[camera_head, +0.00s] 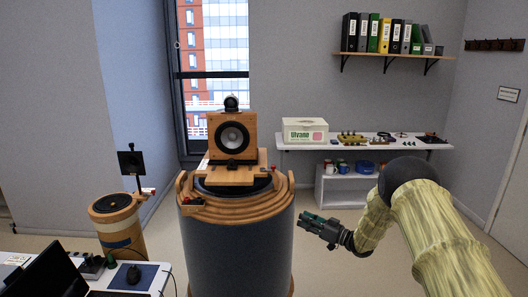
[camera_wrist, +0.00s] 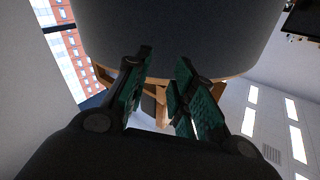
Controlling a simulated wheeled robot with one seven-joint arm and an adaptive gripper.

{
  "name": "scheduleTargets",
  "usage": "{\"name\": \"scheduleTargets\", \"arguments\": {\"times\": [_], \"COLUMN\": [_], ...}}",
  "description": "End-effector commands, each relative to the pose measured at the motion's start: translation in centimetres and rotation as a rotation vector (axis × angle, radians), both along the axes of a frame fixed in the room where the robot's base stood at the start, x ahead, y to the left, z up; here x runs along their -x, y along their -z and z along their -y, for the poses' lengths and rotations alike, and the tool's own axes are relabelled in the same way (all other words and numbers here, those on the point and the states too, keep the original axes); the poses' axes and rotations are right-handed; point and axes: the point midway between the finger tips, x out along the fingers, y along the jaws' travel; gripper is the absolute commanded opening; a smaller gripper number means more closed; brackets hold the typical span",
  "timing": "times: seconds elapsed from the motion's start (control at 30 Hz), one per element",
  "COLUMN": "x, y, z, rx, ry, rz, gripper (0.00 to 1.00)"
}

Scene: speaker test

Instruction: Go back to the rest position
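My gripper (camera_head: 306,220) has dark fingers with green pads. In the head view it is at the end of my arm, in front of and right of the big round pedestal (camera_head: 236,245), below its wooden top. In the wrist view the two fingers of my gripper (camera_wrist: 165,58) stand apart with a clear gap and nothing between them. The pedestal's grey side (camera_wrist: 190,30) fills the top of that view, beyond the fingers. A wooden speaker (camera_head: 232,134) stands upright on the pedestal, apart from my gripper.
A wall shelf (camera_head: 350,146) holds a white box (camera_head: 305,130) and small parts. Binders (camera_head: 385,35) stand on a higher shelf. A desk with a laptop (camera_head: 45,272) and mouse is at the lower left, near a smaller wooden stand (camera_head: 115,208). Floor right of the pedestal is clear.

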Motion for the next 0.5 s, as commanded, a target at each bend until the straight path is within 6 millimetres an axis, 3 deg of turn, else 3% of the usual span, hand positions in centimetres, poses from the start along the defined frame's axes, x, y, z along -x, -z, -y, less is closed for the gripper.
{"name": "scheduleTargets", "arguments": {"times": [0.03,0.2,0.37,0.5], "x": [1.4,6.4,12.7,19.0], "y": [2.9,11.2,18.0,23.0], "z": [0.0,0.7,1.5,2.1], "rx": [0.007,0.070,0.156,0.247], "ry": [0.056,0.237,0.367,0.453], "rz": [-0.050,-0.209,-0.366,-0.509], "gripper": [0.25,0.25,0.25,0.25]}}
